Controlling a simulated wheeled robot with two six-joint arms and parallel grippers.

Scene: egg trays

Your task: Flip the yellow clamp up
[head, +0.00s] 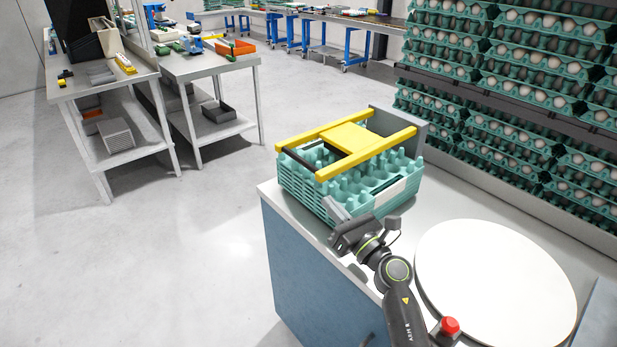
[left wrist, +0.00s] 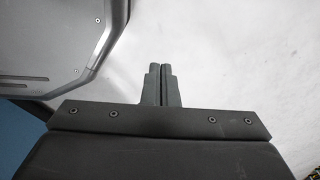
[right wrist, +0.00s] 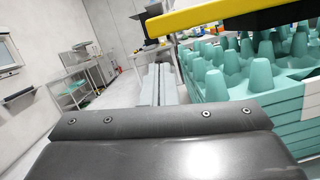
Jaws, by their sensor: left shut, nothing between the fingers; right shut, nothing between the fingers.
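The yellow clamp (head: 345,137) is a frame of two yellow bars with a yellow plate between them, a dark crossbar at its left end and a grey upright (head: 398,125) at its back right. It lies roughly level over a stack of teal egg trays (head: 310,192). My right gripper (head: 334,208) is shut and empty, beside the stack's near side and below the clamp. In the right wrist view its fingers (right wrist: 158,84) are just left of the trays (right wrist: 250,75), with a yellow bar (right wrist: 225,14) above. My left gripper (left wrist: 161,86) is shut and empty, seen only in its wrist view.
The stack stands on a blue-sided counter (head: 300,262). A round white plate (head: 497,284) lies at the right, near my right arm. Shelves of egg-filled trays (head: 500,100) rise behind. Grey worktables (head: 200,66) stand at the far left, with clear floor between.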

